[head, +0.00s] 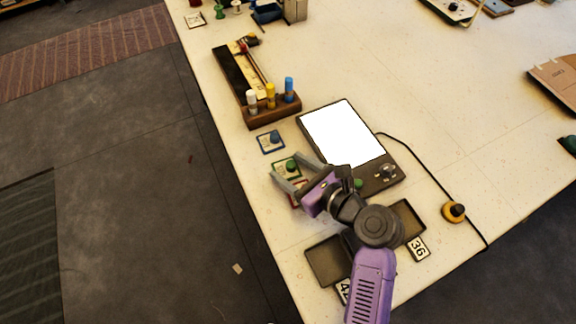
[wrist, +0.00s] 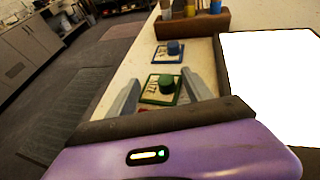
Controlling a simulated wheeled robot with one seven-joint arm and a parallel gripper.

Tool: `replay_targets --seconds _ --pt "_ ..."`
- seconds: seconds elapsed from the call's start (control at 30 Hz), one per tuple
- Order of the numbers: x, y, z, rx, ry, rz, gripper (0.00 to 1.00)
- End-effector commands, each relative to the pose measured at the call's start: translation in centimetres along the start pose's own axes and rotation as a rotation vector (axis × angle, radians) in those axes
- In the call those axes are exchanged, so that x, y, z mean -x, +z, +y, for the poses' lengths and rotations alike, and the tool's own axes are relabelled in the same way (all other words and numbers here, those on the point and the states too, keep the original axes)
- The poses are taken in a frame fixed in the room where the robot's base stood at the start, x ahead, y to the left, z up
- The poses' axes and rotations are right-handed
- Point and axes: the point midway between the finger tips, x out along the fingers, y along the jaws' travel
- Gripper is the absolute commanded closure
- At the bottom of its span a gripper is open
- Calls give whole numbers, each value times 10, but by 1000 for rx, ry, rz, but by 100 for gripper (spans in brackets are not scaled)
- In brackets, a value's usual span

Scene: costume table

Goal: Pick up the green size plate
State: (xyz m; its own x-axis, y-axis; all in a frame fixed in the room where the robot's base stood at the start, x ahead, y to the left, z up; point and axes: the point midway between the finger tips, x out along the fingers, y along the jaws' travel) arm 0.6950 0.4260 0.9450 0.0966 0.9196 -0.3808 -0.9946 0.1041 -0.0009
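The green size plate (head: 285,168) is a small cream plate with a green rim and a round green knob, lying flat on the table. In the wrist view the green size plate (wrist: 162,89) shows between and beyond the two fingers. My gripper (head: 282,170) is open, its grey fingers spread on either side of the plate. In the wrist view my gripper (wrist: 165,90) holds nothing. I cannot tell whether a finger touches the plate or how high the fingers are. A red-rimmed plate (head: 297,192) is mostly hidden under my gripper.
A blue plate (head: 270,142) with a blue knob lies just beyond the green one. A lit panel (head: 342,132) stands close on the right. A wooden rack (head: 272,110) with several markers is farther back. Dark trays (head: 326,262) lie near my arm. The table's left edge is close.

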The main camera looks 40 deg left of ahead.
Motion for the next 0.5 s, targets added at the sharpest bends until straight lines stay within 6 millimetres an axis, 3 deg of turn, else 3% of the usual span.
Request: replay_targets --seconds 0.1,0.13,0.17,0.5 --pt "0 -2 0 -1 1 4 81" --pt "0 -2 1 -1 1 4 94" --pt "0 -2 1 -1 2 4 100" --pt "0 -4 2 -3 3 8 100"
